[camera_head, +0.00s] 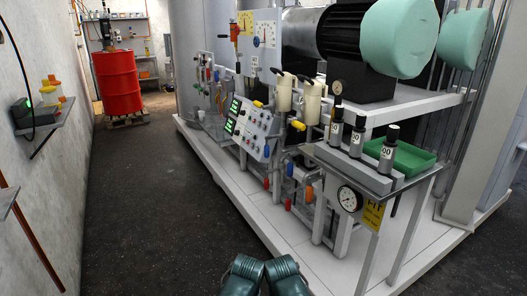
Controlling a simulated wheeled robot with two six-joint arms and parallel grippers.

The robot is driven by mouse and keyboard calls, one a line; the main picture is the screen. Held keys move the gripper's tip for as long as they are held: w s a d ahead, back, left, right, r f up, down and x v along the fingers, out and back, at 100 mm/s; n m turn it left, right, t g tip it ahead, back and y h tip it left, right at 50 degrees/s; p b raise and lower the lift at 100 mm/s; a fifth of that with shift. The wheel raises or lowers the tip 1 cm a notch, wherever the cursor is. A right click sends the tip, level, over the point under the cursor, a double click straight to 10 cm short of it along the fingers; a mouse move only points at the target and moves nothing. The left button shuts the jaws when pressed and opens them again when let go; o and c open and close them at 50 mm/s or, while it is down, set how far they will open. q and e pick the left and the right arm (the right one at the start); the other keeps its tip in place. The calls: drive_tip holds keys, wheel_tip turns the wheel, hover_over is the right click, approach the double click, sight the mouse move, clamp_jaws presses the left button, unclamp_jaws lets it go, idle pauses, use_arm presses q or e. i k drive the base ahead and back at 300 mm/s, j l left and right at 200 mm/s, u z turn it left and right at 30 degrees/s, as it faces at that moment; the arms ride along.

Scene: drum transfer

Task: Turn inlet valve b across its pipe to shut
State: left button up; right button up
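A machine skid with several valve handles stands right of centre. A yellow handle (298,125) sits beside a cream filter housing (312,103), and another yellow handle (258,104) is further left. A blue handle (290,169) is on the pipes below. Two dark teal parts of mine show at the bottom edge; no gripper fingers are visible.
A control panel (251,130) with green displays faces the aisle. A small table with dark bottles (358,138), a green tray (400,158) and a gauge (349,198) stands front right. A red drum (117,82) stands on a pallet far left. The dark floor (150,215) is clear.

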sight(266, 147)
drive_tip(key=i+j+z, duration=0.1)
drive_tip(key=i+j, duration=0.95)
drive_tip(key=i+j+z, duration=0.15)
drive_tip(key=i+j, duration=0.8)
drive_tip(key=j, duration=0.15)
